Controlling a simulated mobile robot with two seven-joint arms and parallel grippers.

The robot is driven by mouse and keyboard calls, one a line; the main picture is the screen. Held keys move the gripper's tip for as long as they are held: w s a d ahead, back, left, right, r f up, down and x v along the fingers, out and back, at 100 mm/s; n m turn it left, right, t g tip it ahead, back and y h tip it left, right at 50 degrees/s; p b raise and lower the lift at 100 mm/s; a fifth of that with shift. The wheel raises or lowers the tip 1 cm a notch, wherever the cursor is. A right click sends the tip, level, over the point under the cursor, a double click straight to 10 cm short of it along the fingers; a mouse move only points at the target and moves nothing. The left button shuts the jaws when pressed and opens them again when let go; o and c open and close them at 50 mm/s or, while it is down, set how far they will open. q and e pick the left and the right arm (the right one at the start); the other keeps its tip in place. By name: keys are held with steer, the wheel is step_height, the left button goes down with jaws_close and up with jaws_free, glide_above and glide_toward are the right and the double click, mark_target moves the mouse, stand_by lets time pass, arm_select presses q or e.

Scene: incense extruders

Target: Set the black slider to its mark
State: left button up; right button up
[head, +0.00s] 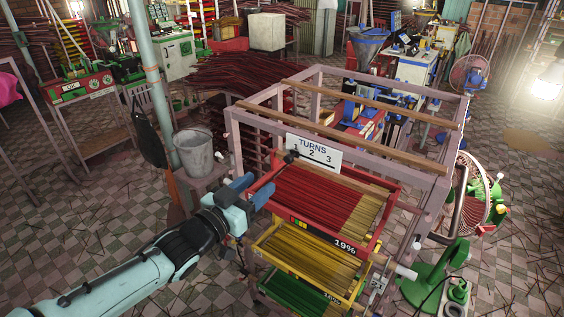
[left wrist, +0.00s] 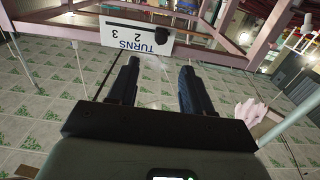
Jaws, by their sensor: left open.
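The black slider (head: 291,156) is a small dark knob at the left end of the white TURNS sign (head: 318,154), by the 1. In the left wrist view the sign (left wrist: 122,42) appears upside down, and the slider (left wrist: 162,36) sits at the right end of a black bar, covering the place of the 1. My left gripper (head: 262,189) is below and left of the slider in the head view. In the left wrist view its two dark fingers (left wrist: 159,67) are apart and empty, with the slider beyond their tips, not touching. My right gripper is not in view.
The sign is fixed on a pinkish frame (head: 232,140) with wooden slats (head: 360,104) on top. Red (head: 376,242), yellow (head: 352,290) and green trays of sticks are stacked below. A grey bucket (head: 194,152) stands left of the frame. A green machine (head: 437,275) stands at right.

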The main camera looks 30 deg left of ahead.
mark_target(287, 160)
arm_select(q)
steer(key=w, duration=0.3)
steer(key=w+p, duration=0.1)
steer(key=w, duration=0.6)
steer(key=shift+w+d, duration=0.3)
steer(key=shift+d, duration=0.05)
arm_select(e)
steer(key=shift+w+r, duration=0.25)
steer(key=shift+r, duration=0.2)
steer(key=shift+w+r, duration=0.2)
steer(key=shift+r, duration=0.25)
arm_select(q)
jaws_close()
